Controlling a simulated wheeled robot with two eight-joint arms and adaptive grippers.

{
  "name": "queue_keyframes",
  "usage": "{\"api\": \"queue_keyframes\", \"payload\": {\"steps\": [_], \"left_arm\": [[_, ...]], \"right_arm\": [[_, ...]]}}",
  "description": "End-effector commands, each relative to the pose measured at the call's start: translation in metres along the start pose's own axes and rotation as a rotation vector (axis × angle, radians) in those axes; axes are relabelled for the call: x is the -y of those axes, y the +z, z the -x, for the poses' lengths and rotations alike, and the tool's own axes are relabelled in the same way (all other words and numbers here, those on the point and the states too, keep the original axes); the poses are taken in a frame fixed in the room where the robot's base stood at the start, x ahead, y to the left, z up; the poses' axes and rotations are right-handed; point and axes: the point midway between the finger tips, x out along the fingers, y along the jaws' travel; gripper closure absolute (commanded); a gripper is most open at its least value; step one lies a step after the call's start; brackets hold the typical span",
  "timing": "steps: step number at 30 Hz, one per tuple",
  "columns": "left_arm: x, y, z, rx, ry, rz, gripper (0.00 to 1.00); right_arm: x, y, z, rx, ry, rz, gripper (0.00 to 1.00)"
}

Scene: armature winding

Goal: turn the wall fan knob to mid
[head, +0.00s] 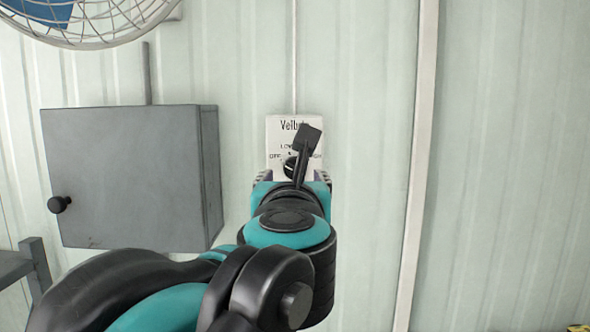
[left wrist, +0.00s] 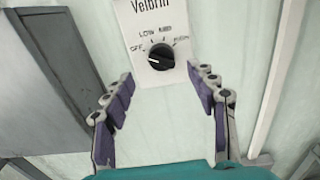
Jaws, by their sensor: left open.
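The white fan control plate (head: 276,133) is on the wall in the head view, partly hidden behind my left gripper. Its black knob (head: 290,166) shows just above the gripper. In the left wrist view the knob (left wrist: 161,57) sits near the top centre, with labels OFF, LOW, MED and HIGH around it. Its white pointer mark is on the left side, near OFF. My left gripper (left wrist: 160,85) is open and empty, its purple-padded fingers spread to either side below the knob, apart from it. The wall fan (head: 95,20) is at the top left of the head view. My right gripper is out of view.
A grey wall cabinet (head: 125,178) with a round black handle stands left of the plate. A white vertical pipe (head: 418,160) runs down the wall to the right. A thin conduit (head: 294,60) rises above the plate. The wall between plate and pipe is clear.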

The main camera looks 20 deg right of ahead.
Motion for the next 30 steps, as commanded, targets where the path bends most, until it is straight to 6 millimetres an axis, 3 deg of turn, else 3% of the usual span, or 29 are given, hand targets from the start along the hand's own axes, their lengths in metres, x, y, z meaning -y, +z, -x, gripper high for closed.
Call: {"api": "queue_keyframes", "payload": {"steps": [9,20,21,27,30], "left_arm": [[-0.001,0.002,-0.049,0.001,0.002,-0.004,0.42],[0.0,0.0,-0.058,0.002,-0.001,-0.005,0.42],[0.0,0.0,-0.058,0.002,-0.001,-0.005,0.45],[0.0,0.0,-0.058,0.002,-0.001,-0.006,0.93],[0.0,0.0,-0.058,0.002,-0.001,-0.006,0.93]], "right_arm": [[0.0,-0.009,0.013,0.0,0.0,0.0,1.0],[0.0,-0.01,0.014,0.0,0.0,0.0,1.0],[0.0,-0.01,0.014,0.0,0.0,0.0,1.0],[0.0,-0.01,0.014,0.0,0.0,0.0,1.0],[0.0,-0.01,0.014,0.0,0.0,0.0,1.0]]}}
